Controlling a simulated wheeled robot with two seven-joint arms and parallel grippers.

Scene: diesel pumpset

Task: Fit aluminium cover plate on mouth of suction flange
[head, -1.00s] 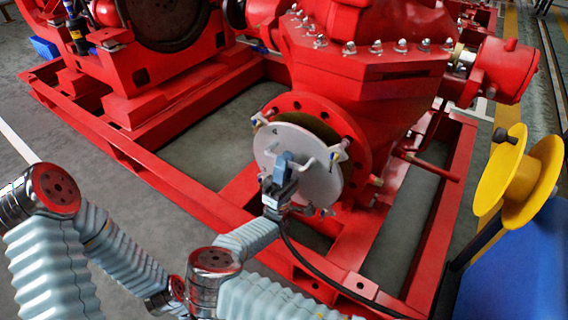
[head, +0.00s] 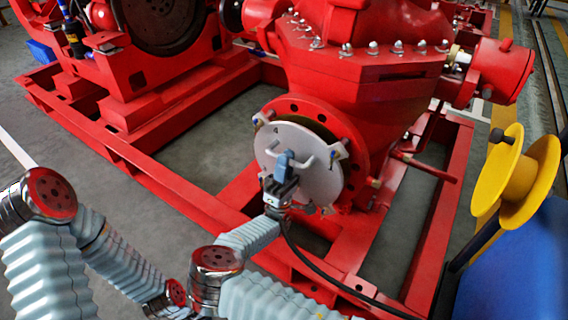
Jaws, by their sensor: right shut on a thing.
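The aluminium cover plate (head: 322,178) is a round pale disc with a handle on its front. It stands nearly upright in front of the red suction flange (head: 350,140), low on the pump casing. The plate hides most of the flange mouth; a dark strip shows between them at the upper right. Clamp-like fittings show around the plate's rim. My right gripper (head: 284,172) is at the plate's front and shut on its handle. I cannot tell if the plate touches the flange. My left gripper is not in view; only arm links show at lower left.
The red base frame (head: 160,185) runs around the pump, with floor gaps between its beams. A yellow spool (head: 515,180) stands at the right above a blue surface (head: 520,270). A red lever (head: 430,166) sticks out right of the flange. A black cable trails below the gripper.

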